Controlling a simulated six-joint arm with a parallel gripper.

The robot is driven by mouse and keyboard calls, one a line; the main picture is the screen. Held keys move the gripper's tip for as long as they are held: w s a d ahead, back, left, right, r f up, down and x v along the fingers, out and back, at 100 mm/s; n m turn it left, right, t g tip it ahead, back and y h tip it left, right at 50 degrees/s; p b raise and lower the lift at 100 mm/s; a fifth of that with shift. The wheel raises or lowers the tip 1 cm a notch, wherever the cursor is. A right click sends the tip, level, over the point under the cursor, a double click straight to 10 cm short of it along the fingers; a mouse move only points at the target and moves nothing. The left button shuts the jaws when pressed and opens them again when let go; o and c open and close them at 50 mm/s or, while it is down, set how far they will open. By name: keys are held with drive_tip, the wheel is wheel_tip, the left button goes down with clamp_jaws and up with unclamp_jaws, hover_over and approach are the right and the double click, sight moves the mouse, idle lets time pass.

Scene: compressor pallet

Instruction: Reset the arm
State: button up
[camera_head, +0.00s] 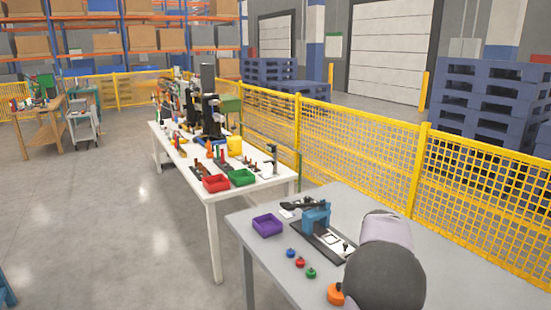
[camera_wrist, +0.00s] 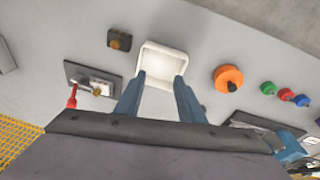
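My gripper (camera_wrist: 160,76) shows in the wrist view with its two blue fingers apart and nothing visible between them but the table and a white square tray (camera_wrist: 181,53) beyond the fingertips. The gripper is open. How high it is above the tray I cannot tell. In the head view part of my arm covers the front right of the grey table (camera_head: 345,197), and my gripper is hidden there.
An orange round part (camera_wrist: 228,78) and green (camera_wrist: 268,88), red (camera_wrist: 285,94) and blue (camera_wrist: 302,100) knobs lie right of the tray. A plate with a red handle (camera_wrist: 71,98) lies left. A purple bin (camera_head: 267,225) and blue fixture (camera_head: 316,218) stand farther back. Yellow fencing (camera_head: 370,140) runs behind.

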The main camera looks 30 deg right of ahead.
drive_tip(key=w+a+n+t+y+p, duration=0.1)
drive_tip(key=w+a+n, duration=0.25)
drive_tip(key=a, duration=0.85)
drive_tip(key=w+a+n, duration=0.2)
drive_tip(key=a+n, duration=0.3)
drive_tip(key=a, duration=0.6)
drive_tip(key=s+a+f+n, duration=0.1)
drive_tip(key=s+a+n, duration=0.3)
drive_tip(key=a, duration=0.4)
drive_tip(key=s+a+f+n+y+p, duration=0.1)
drive_tip(key=s+a+n, duration=0.3)
drive_tip(key=a, duration=0.5)
drive_tip(key=shift+s+a+f+y, duration=0.15)
drive_tip(key=shift+s+f+y, duration=0.2)
drive_tip(key=shift+f, duration=0.2)
drive_tip(key=shift+c, duration=0.5)
